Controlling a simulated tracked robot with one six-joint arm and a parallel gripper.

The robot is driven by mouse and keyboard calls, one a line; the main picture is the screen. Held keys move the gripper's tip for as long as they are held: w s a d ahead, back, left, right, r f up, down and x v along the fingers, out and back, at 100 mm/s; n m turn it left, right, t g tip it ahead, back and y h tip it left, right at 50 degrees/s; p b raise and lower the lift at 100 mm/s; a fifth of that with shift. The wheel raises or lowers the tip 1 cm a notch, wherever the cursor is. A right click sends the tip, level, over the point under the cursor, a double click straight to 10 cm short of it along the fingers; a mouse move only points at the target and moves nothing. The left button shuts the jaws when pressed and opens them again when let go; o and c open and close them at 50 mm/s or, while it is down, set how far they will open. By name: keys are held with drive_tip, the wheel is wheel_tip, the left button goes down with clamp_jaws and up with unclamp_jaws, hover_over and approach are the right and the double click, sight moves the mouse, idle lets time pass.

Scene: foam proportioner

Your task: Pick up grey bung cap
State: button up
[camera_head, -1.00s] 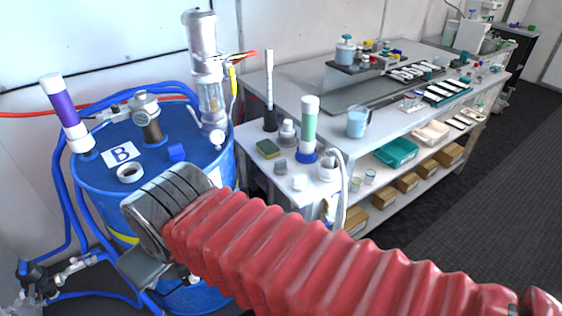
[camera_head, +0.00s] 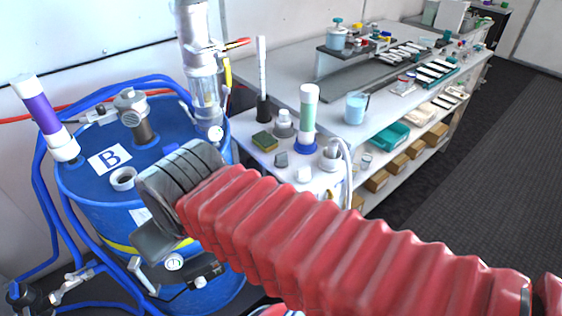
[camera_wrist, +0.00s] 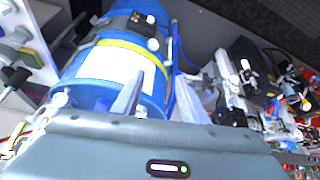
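A small grey cap (camera_head: 281,160), which looks like the grey bung cap, sits on the near end of the white bench, in front of the yellow-green sponge (camera_head: 264,141). My arm reaches left past the bench's front, and its end is over the front of the blue drum (camera_head: 85,205), left of and apart from the cap. In the wrist view a pale finger shape (camera_wrist: 129,96) shows against the drum. Its opening is unclear, and nothing is seen held.
A white cap (camera_head: 303,174), a green-and-white tube (camera_head: 308,118) and a grey-white fitting (camera_head: 284,124) stand near the grey cap. A white hose (camera_head: 348,180) hangs at the bench edge. The drum carries a purple tube (camera_head: 45,117) and a white ring (camera_head: 123,178). Floor is clear at right.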

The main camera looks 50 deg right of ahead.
drive_tip(key=o, duration=0.4)
drive_tip(key=w+d+h, duration=0.1)
drive_tip(key=w+d, duration=0.2)
drive_tip(key=d, duration=0.1)
drive_tip(key=w+d+m+t+h, duration=0.1)
drive_tip(key=w+d, duration=0.2)
drive_tip(key=d, duration=0.2)
drive_tip(key=w+d+f+m+h, duration=0.1)
drive_tip(key=w+d, duration=0.2)
drive_tip(key=d, duration=0.1)
drive_tip(key=shift+d, duration=0.4)
drive_tip(key=shift+o, duration=0.2)
drive_tip(key=w+d+f+m+t+h, duration=0.1)
drive_tip(key=w+d+f, duration=0.1)
drive_tip(key=d, duration=0.5)
drive_tip(key=w+d+f+t+h, duration=0.1)
drive_tip(key=w+d+h, duration=0.1)
drive_tip(key=d, duration=0.6)
drive_tip(key=m+t, duration=0.1)
drive_tip(key=t, duration=0.2)
approach(283, 154)
drive_tip(key=shift+w+d+f+y, duration=0.1)
drive_tip(key=shift+w+d+y, duration=0.15)
drive_tip(key=shift+w, duration=0.2)
drive_tip(key=shift+s+f+m+t, duration=0.25)
drive_tip(key=shift+s+m+t, duration=0.1)
drive_tip(key=shift+t, duration=0.15)
drive_tip(key=shift+x, duration=4.35)
